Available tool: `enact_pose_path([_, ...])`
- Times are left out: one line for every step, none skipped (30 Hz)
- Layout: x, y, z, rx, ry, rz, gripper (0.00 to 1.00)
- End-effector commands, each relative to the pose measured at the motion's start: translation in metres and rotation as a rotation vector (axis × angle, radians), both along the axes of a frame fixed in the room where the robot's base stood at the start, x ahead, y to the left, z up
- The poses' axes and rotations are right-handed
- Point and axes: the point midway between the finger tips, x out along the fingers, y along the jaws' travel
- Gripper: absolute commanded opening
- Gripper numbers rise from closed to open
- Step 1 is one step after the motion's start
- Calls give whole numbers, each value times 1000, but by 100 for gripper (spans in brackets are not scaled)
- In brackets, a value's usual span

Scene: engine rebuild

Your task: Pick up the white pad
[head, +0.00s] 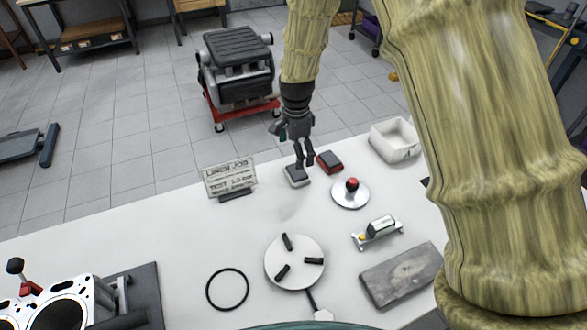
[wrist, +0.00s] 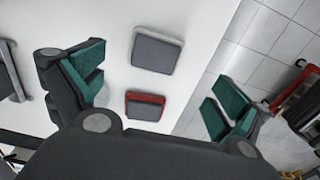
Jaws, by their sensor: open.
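The white pad (head: 297,178), a small white block with a grey top face, lies on the white bench near its far edge. In the wrist view the white pad (wrist: 157,52) lies flat beyond the open fingers, toward the top of the picture. My gripper (head: 303,163) points down over the pad in the head view and hides part of it. I cannot tell the exact height of the fingers above the pad.
A red pad with a dark top (head: 330,161) lies close to the right of the white pad; it also shows in the wrist view (wrist: 145,105). A round dish with a red knob (head: 350,190), a sign (head: 231,178) and a white bin (head: 394,142) stand nearby. Bench front-left of the pad is clear.

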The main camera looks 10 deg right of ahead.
Motion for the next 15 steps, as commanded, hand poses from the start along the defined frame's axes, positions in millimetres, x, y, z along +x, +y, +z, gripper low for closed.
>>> enact_pose_path([-1, -1, -7, 0, 4, -2, 100])
enact_pose_path([1, -2, -11, 0, 5, -2, 100])
enact_pose_path([3, -2, -17, 1, 6, -3, 100])
enact_pose_path([5, -3, -21, 0, 8, -4, 100])
enact_pose_path([8, -3, -25, 0, 10, -4, 100])
enact_pose_path([10, -3, -30, 0, 13, -4, 100])
enact_pose_path([12, -3, -34, 0, 15, -4, 100])
enact_pose_path([13, -2, -36, 1, 16, -4, 100])
enact_pose_path([14, -2, -38, 1, 17, -3, 100])
enact_pose_path([15, -2, -40, 0, 18, -3, 100])
enact_pose_path([15, -1, -42, 0, 19, -3, 100])
enact_pose_path([16, -1, -44, 0, 20, -2, 100])
enact_pose_path([16, -1, -45, 1, 21, -2, 100])
enact_pose_path([15, -1, -46, 1, 21, -2, 100])
enact_pose_path([15, -1, -48, 1, 20, -2, 100])
